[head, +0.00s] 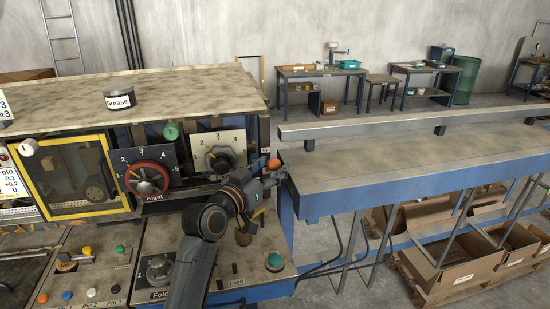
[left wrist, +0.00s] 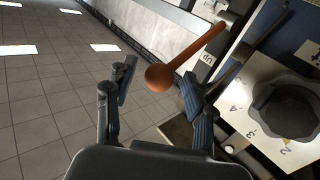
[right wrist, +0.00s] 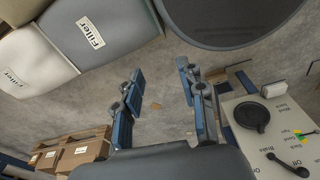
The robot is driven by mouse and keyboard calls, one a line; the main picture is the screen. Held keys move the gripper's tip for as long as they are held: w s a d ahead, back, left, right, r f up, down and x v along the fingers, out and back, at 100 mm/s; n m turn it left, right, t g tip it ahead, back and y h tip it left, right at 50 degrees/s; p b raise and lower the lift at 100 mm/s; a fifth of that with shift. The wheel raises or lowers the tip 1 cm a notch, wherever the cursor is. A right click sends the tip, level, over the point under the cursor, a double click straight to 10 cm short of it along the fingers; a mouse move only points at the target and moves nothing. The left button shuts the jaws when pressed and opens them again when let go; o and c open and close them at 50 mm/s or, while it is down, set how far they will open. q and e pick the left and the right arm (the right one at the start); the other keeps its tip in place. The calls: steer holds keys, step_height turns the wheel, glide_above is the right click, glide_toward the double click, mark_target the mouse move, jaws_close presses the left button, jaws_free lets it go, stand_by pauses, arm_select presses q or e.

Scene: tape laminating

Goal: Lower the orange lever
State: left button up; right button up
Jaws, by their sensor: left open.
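The orange lever has a round ball end (head: 273,163), which shows at the right end of the machine in the head view. In the left wrist view its orange shaft (left wrist: 197,52) runs from the panel down to the ball. My left gripper (head: 279,173) is at the ball, just below it in the head view. In the left wrist view the open fingers of my left gripper (left wrist: 158,85) stand on either side of the ball; I cannot tell whether either touches it. My right gripper (right wrist: 162,92) is open and empty in the right wrist view.
A red dial (head: 148,178) and a dark dial (head: 220,158) sit on the panel left of my gripper. A green button (head: 274,261) is on the console below. A long grey bench (head: 400,160) runs right. My right gripper has filter bags (right wrist: 92,35) nearby.

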arm_select(q)
steer(key=shift+w+d+r, duration=0.15)
steer(key=shift+w+d, duration=0.05)
steer(key=shift+w, duration=0.15)
steer(key=shift+w+d, duration=0.1)
steer(key=shift+w, duration=0.05)
steer(key=shift+w+d, duration=0.15)
steer(key=shift+w, duration=0.1)
steer(key=c, duration=0.9)
jaws_close()
steer(key=shift+s+f, duration=0.1)
steer(key=shift+f, duration=0.15)
arm_select(e)
steer(key=shift+s+a+r, duration=0.25)
steer(key=shift+s+a, duration=0.1)
steer(key=shift+s, duration=0.3)
